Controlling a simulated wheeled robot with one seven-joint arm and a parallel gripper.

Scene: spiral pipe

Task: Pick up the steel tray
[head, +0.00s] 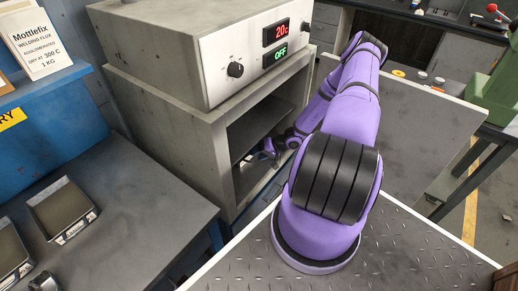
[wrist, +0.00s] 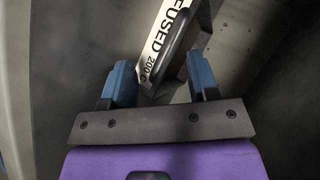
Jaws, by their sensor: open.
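The steel tray shows in part in the wrist view, with a white label (wrist: 163,36) reading "...USED 200 C" and a dark handle (wrist: 178,45). It appears tilted in the picture. My gripper (wrist: 161,80) has two blue fingers spread apart, with the handle's lower end between them. I cannot tell whether the fingers touch it. In the head view my gripper (head: 268,150) is inside the open oven (head: 215,140), at its lower part. The tray is mostly hidden there by the oven wall and my arm.
The oven door (head: 425,125) stands open to the right of my arm. The oven's side wall and shelf (head: 262,128) close in around the gripper. Two other dark trays (head: 62,208) (head: 12,250) lie on the left bench (head: 145,215), whose right part is clear.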

